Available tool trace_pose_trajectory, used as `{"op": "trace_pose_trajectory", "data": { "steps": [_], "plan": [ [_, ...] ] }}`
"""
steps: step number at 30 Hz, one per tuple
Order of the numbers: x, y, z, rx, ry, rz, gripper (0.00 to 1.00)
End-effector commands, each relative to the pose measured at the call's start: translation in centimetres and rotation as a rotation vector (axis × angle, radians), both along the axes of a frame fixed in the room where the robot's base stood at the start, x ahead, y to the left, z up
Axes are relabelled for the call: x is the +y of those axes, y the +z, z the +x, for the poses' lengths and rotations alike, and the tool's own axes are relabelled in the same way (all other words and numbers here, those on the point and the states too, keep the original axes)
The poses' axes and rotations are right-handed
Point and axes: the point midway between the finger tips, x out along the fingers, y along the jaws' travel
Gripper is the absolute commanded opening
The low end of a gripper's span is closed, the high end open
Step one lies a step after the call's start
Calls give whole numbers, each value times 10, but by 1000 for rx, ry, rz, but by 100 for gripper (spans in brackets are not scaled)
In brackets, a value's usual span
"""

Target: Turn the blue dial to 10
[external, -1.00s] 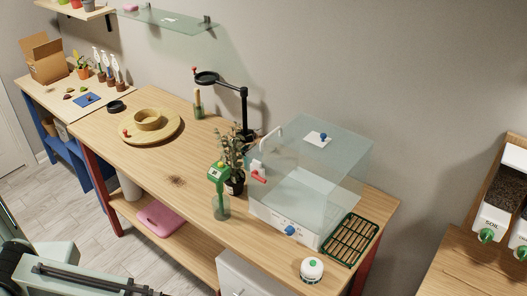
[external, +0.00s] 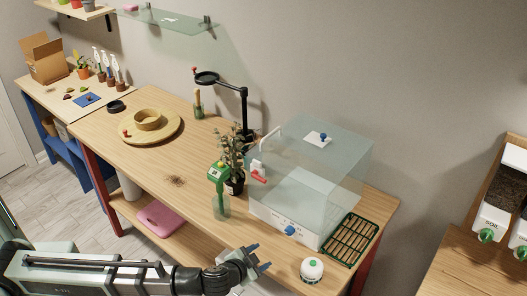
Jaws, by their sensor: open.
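The blue dial (external: 290,230) is on the front face of the white base of a clear-walled box (external: 310,175) on the wooden table. Its markings are too small to read. Another small blue knob (external: 322,139) is on top of the box. My gripper (external: 258,263) is open and empty, at the table's front edge. It is in front of the dial and a little to its left in the picture, apart from it. The dial is in plain view.
A green-topped spray bottle (external: 219,190) and a potted plant (external: 235,180) stand left of the box. A white round device (external: 312,270) and a green rack (external: 350,240) lie to the right. A red lever (external: 259,179) sticks out from the box's left side.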

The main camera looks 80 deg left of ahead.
Motion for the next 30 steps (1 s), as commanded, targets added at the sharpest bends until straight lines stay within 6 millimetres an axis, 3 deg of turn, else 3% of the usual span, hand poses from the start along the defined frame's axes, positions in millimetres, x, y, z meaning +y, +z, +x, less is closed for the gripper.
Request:
{"op": "trace_pose_trajectory", "data": {
  "steps": [4, 13, 20, 30],
  "plan": [
    [7, 17, 7, -169, 72, -23, 56],
    [7, 21, 10, -329, 154, -143, 56],
    [19, 13, 23, -336, 160, -151, 56],
    [59, -9, 60, -334, 160, -151, 56]
  ]
}}
